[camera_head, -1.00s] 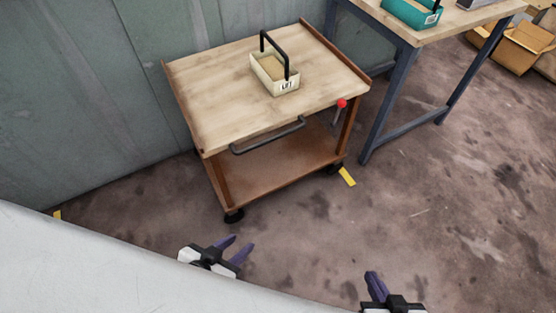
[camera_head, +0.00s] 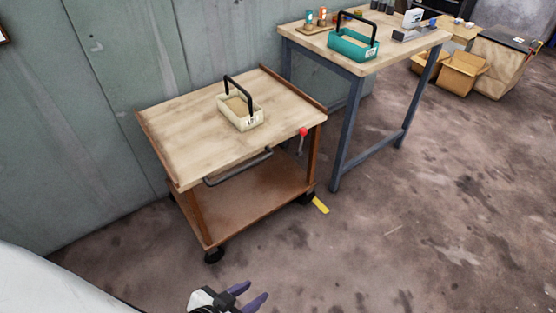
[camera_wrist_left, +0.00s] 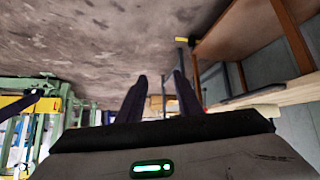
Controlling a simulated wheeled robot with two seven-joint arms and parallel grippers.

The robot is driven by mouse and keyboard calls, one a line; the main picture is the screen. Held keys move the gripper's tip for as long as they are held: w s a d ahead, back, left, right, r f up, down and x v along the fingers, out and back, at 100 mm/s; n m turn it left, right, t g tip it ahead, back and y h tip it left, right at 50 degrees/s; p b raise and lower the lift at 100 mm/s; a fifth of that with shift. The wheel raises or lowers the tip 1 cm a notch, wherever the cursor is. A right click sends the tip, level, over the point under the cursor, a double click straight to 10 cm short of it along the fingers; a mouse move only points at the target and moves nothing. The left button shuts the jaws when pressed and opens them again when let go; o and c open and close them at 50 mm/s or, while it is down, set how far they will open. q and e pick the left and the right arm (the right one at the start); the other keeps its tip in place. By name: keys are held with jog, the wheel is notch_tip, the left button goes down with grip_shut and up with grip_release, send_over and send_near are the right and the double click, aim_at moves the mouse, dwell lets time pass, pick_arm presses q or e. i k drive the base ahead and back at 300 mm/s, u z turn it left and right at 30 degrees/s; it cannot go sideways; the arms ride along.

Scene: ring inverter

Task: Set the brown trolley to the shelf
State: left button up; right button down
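The brown trolley (camera_head: 255,197) stands against the grey wall, with a pale wooden top, a brown lower board and black wheels. Its black handle bar (camera_head: 238,167) runs along the front edge, and a red-knobbed lever (camera_head: 303,133) is at the right front corner. A cream crate (camera_head: 242,112) with a black handle sits on top. My left gripper (camera_head: 258,295) is open and empty, in front of the trolley and apart from it. In the left wrist view its fingers (camera_wrist_left: 160,88) are spread, with the trolley (camera_wrist_left: 240,45) at upper right. I cannot make out a shelf.
A workbench (camera_head: 348,66) with blue-grey legs stands right of the trolley, with a teal crate (camera_head: 353,45) on it. Cardboard boxes (camera_head: 461,72) lie at the upper right. The floor at right is clear.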

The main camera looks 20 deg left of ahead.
aim_at(224, 180)
jog(key=u, duration=0.1)
jog(key=i, duration=0.85)
jog(key=u, duration=0.75)
